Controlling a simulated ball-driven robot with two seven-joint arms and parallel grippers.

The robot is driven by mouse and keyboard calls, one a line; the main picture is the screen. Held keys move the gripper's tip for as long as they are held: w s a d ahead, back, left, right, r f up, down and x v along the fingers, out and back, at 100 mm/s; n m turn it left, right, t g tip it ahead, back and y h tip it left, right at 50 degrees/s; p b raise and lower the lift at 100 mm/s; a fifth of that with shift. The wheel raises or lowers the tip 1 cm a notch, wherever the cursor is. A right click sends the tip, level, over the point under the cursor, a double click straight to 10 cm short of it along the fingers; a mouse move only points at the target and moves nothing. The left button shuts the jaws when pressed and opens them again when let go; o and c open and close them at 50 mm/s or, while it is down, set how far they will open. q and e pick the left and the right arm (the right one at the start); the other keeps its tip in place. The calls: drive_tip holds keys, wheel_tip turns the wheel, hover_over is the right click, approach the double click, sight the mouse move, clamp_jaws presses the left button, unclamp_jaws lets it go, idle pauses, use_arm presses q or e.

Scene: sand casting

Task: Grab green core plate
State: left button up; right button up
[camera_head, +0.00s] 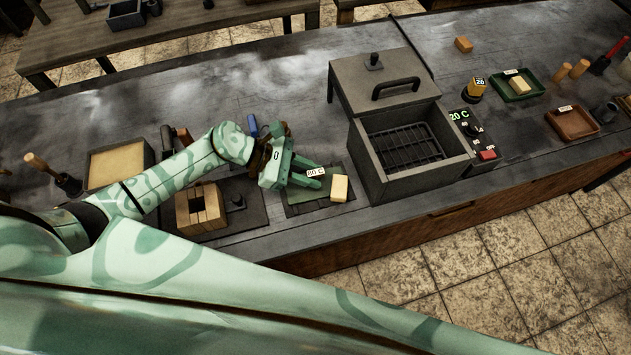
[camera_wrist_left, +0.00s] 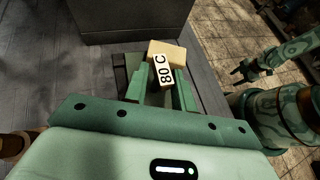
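A flat, dark greenish plate (camera_head: 300,208) lies near the front edge of the bench, left of the metal box oven. A cream block (camera_head: 340,188) sits on its right end, and a white "80 C" label (camera_head: 316,172) shows beside it. In the left wrist view the cream block (camera_wrist_left: 167,51) and label (camera_wrist_left: 163,72) show just beyond and between the fingers. My left gripper (camera_head: 315,177) is open above the plate, and its body hides part of it. My right gripper (camera_wrist_left: 240,72) shows small in the left wrist view, away from the bench, its fingers seemingly apart.
The oven (camera_head: 409,150) with its rack stands close right. A wooden core box (camera_head: 201,208) and a sand tray (camera_head: 118,163) are at left. Another green tray (camera_head: 518,93) with a cream block and a brown tray (camera_head: 572,123) lie far right.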

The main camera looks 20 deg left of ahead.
use_arm(q)
clamp_jaws()
drive_tip(key=shift+r, duration=0.15)
